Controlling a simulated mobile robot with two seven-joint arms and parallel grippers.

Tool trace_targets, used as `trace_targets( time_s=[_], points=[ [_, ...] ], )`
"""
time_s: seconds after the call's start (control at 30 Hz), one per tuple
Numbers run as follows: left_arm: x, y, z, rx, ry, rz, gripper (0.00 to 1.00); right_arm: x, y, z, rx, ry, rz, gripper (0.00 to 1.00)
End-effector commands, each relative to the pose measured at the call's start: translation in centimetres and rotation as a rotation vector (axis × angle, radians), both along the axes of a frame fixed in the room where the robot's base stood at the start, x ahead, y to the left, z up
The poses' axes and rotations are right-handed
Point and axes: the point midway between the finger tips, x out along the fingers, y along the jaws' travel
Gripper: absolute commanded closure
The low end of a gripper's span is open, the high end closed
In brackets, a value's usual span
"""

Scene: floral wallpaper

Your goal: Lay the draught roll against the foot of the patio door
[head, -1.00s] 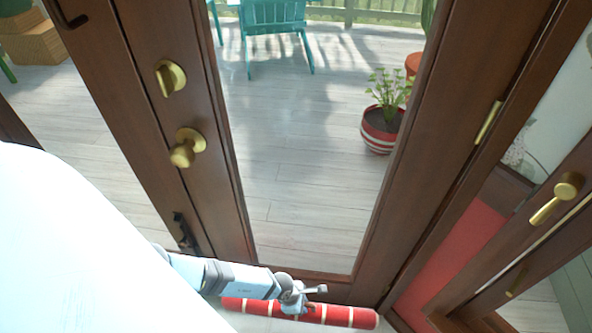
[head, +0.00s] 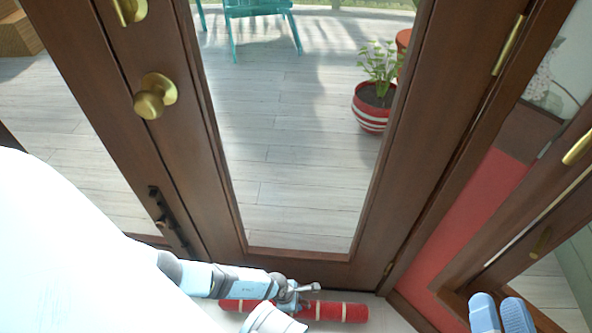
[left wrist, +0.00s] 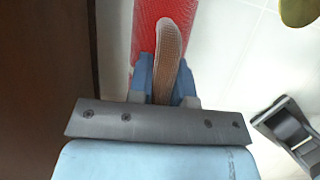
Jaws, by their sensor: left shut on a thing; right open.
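The draught roll (head: 336,311) is red with pale bands and lies along the foot of the patio door (head: 300,268), at the bottom of the head view. In the left wrist view the roll (left wrist: 147,14) has a strip of pale floor between it and the dark door (left wrist: 45,70). My left gripper (head: 298,291) is over the roll's middle. Its blue fingers (left wrist: 163,80) are shut on a tan, loop-like grip (left wrist: 174,42) on the roll. My right gripper (head: 502,312) is open and empty at the lower right. The roll's left part is partly hidden by my arm.
A brass knob (head: 154,96) sticks out from the door frame, with a dark bolt (head: 165,215) lower down. A second door leaf with a brass handle (head: 578,147) stands at the right, by a red mat-like strip (head: 465,215). A striped plant pot (head: 371,108) stands outside.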

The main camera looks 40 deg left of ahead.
Motion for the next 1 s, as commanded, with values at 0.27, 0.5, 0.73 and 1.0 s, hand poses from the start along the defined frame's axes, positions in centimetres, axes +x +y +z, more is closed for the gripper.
trace_targets(
  time_s=[0.27,0.5,0.73,1.0],
  points=[
    [0.1,0.0,-3.0,-0.001,-0.001,0.002,1.00,0.2,0.1,-3.1,-0.052,0.054,0.026,0.56],
    [0.1,0.0,-4.3,0.000,-0.001,0.000,1.00,0.4,0.0,-4.1,-0.096,0.064,0.039,0.56],
    [0.1,0.0,-4.2,0.000,-0.001,0.000,1.00,0.4,0.0,-4.0,-0.096,0.064,0.039,0.56],
    [0.0,0.0,-4.5,0.000,0.000,0.000,0.56,0.6,-0.1,-3.8,-0.107,0.044,0.038,0.56]
  ],
)
